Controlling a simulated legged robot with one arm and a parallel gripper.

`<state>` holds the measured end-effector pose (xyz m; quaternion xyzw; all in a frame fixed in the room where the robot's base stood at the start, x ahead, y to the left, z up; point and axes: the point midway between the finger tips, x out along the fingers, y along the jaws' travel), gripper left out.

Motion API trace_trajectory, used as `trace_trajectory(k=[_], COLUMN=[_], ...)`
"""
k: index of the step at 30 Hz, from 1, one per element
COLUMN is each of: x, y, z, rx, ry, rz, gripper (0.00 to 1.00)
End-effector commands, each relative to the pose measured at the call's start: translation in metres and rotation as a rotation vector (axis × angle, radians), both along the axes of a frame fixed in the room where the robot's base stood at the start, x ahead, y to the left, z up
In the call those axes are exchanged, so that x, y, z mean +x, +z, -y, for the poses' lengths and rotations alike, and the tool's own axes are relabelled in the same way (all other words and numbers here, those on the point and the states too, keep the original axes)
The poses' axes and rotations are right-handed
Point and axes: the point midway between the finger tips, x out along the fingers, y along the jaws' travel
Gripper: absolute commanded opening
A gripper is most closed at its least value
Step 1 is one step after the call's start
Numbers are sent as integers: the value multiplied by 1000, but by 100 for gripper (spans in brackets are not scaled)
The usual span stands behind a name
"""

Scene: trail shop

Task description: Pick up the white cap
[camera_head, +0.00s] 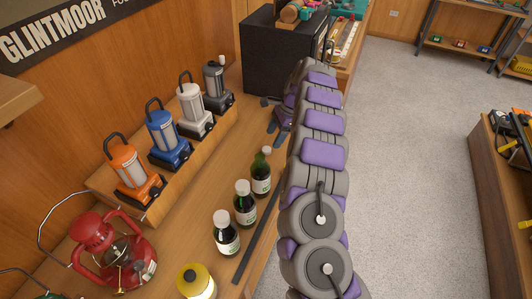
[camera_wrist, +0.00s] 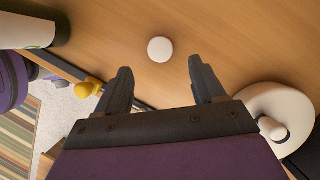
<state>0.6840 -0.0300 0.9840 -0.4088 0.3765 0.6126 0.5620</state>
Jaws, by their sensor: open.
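A round white cap (camera_wrist: 160,49) lies on the bare wooden counter in the wrist view. It sits just beyond the fingertips of my gripper (camera_wrist: 160,66), roughly centred between them. The fingers are spread wide with nothing between them. In the head view my gripper (camera_head: 276,121) is low over the counter at the far end of my arm, partly hidden by it. I cannot make out the loose cap there. White caps also top the dark bottles, including the near bottle (camera_head: 227,238), the middle bottle (camera_head: 245,208) and the far bottle (camera_head: 261,178).
Orange (camera_head: 130,170), blue (camera_head: 165,140), white and grey lanterns stand on a wooden riser (camera_head: 160,203). A black box (camera_head: 275,60) stands behind my gripper. A red lantern (camera_head: 120,255) and yellow item (camera_head: 195,283) are nearer. A white rounded object (camera_wrist: 262,100) lies beside the right finger.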

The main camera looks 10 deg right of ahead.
Motion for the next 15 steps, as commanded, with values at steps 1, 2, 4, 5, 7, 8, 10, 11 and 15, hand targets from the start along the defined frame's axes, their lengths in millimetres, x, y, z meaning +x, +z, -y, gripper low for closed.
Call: trace_trajectory(k=[1,2,4,5,7,8,10,11,15], x=[-1,-1,-1,-1,-1,0,0,0,0], y=[-4,-5,-7,-8,-12,-15,-23,-28,-46], z=[-2,-2,-3,-4,-6,-8,-12,-14,-23], rx=[1,1,1,1,1,1,1,0,0], ry=[1,1,1,1,2,2,1,1,1], rz=[-2,-2,-2,-2,-2,-2,-1,-1,-1], gripper=[69,69,69,69,69,69,69,69,69])
